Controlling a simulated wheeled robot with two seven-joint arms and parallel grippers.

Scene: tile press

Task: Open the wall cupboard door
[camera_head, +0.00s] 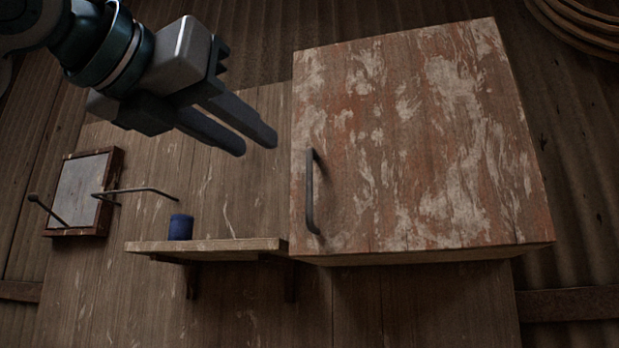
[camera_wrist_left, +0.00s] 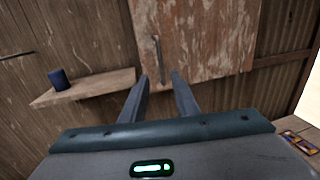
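The wall cupboard (camera_head: 420,140) has a worn reddish-brown door with pale flaked patches, and the door is shut. Its dark vertical bar handle (camera_head: 311,192) is near the door's left edge. The handle also shows in the left wrist view (camera_wrist_left: 159,60), beyond and between the fingertips. My left gripper (camera_head: 260,144) is up and to the left of the handle in the head view, apart from it. Its two fingers are spread with nothing between them, as the left wrist view (camera_wrist_left: 160,80) also shows. My right gripper is in neither view.
A wooden shelf (camera_head: 215,246) left of the cupboard bears a dark blue cup-like object (camera_head: 181,227). Farther left are a small framed panel (camera_head: 82,192) and a thin metal rod (camera_head: 140,190). Coiled hoops (camera_head: 585,25) hang at upper right. The space before the door looks clear.

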